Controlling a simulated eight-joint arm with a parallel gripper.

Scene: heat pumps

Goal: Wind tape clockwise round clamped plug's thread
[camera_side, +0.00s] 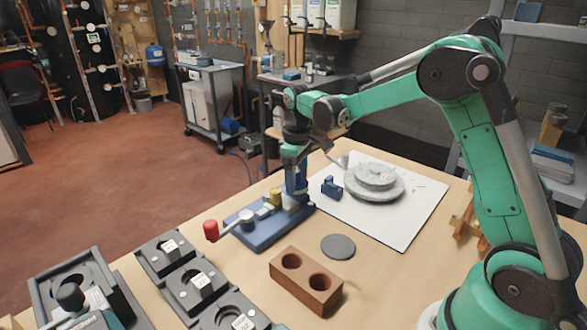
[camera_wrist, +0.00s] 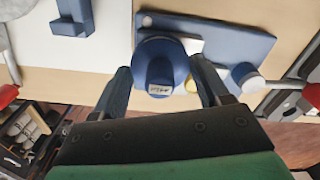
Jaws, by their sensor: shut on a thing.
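My gripper (camera_side: 296,184) is low over the blue clamp base (camera_side: 268,238), at its far end. In the wrist view my gripper (camera_wrist: 160,70) has its two dark fingers on either side of a round blue piece (camera_wrist: 153,50) with a pale label, and is shut on it. Whether tape is wound on that piece cannot be seen. The yellow plug (camera_side: 275,196) stands on the clamp, just left of the fingers; in the wrist view only a sliver of yellow (camera_wrist: 191,86) shows. Its thread is too small to make out. The clamp's red handle (camera_side: 211,230) points to the left.
A white mat (camera_side: 418,224) holds a grey round stack (camera_side: 375,180) and a small blue block (camera_side: 331,187) near my gripper. A brown two-hole block (camera_side: 305,282) and grey disc (camera_side: 338,246) lie in front. Dark trays with tags (camera_side: 190,290) fill the front left.

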